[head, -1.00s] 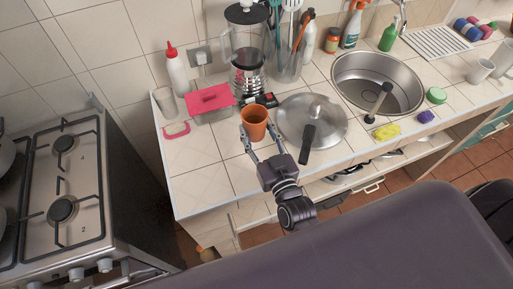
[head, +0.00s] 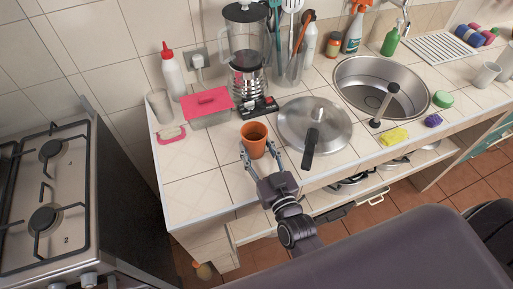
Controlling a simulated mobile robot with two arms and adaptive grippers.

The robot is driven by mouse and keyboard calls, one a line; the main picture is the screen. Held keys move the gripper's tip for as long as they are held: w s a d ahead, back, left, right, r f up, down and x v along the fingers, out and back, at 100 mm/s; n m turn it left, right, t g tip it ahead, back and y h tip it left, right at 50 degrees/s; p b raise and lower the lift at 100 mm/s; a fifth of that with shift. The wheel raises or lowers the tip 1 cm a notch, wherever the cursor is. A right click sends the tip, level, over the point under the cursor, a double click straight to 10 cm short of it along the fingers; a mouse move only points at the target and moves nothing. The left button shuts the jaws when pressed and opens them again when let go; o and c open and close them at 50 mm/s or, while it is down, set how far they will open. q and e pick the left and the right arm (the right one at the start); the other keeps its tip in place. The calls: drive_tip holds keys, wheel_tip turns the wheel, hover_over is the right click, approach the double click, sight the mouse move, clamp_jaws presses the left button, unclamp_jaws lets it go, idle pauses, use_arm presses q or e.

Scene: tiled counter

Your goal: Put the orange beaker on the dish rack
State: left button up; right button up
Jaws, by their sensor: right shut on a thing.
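The orange beaker (head: 254,146) is upright over the front part of the tiled counter, left of a pan lid. My right gripper (head: 259,153) has its fingers on both sides of the beaker and is shut on it. I cannot tell whether the beaker's base touches the tiles. The dish rack (head: 440,47), a white ribbed drainer, lies at the back right, beyond the sink. My left gripper is not in view.
The pan lid (head: 322,113) with a black handle is close right of the beaker. Behind stand a blender (head: 248,60) and a utensil holder (head: 289,68). The sink (head: 358,75), a yellow sponge (head: 394,137) and mugs (head: 485,74) are to the right.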

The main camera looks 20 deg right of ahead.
drive_tip(key=shift+f, duration=0.15)
drive_tip(key=o, duration=1.5)
drive_tip(key=shift+s, duration=0.1)
